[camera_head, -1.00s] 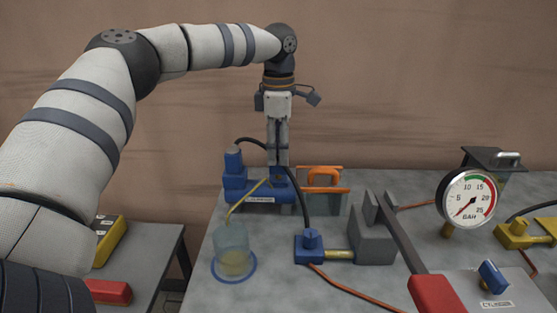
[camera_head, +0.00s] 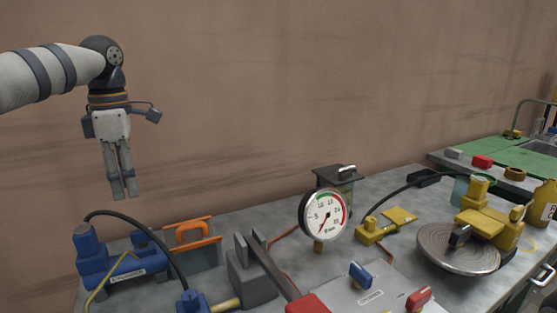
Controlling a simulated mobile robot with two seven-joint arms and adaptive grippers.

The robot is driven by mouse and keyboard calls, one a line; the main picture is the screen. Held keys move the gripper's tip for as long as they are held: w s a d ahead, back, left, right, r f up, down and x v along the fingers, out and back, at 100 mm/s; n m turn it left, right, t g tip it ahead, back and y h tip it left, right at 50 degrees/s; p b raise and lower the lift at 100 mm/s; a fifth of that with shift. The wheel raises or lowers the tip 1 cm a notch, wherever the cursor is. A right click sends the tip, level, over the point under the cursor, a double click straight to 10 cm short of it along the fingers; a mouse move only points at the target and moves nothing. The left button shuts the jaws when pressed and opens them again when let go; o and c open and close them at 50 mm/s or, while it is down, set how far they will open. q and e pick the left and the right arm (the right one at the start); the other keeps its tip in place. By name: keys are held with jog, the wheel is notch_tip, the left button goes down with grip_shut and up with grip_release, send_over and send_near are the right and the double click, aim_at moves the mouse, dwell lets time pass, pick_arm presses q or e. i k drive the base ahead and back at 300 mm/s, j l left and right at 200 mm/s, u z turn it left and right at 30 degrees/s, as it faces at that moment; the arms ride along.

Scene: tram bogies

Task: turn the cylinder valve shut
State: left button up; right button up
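A blue lever handle (camera_head: 360,275) stands on a light grey panel (camera_head: 335,295) at the lower middle. A small label beside it appears to read "cylinder". A red handle (camera_head: 419,299) sits on the panel's right side. A round dial gauge (camera_head: 324,215) stands behind the panel. My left gripper (camera_head: 125,195) hangs fingers down at the upper left, in the air above the bench and well left of the blue lever. Its fingers lie close together and it looks shut, with nothing between them. My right gripper is not in view.
A blue pump-like unit (camera_head: 118,268) with a black hose is below my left gripper. An orange-handled case (camera_head: 192,240) and a grey block with a red-gripped long lever (camera_head: 250,275) stand between. Yellow fittings (camera_head: 376,231) and a metal disc (camera_head: 450,247) lie right.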

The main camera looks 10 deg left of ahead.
aim_at(362, 280)
jog(key=k, duration=1.45)
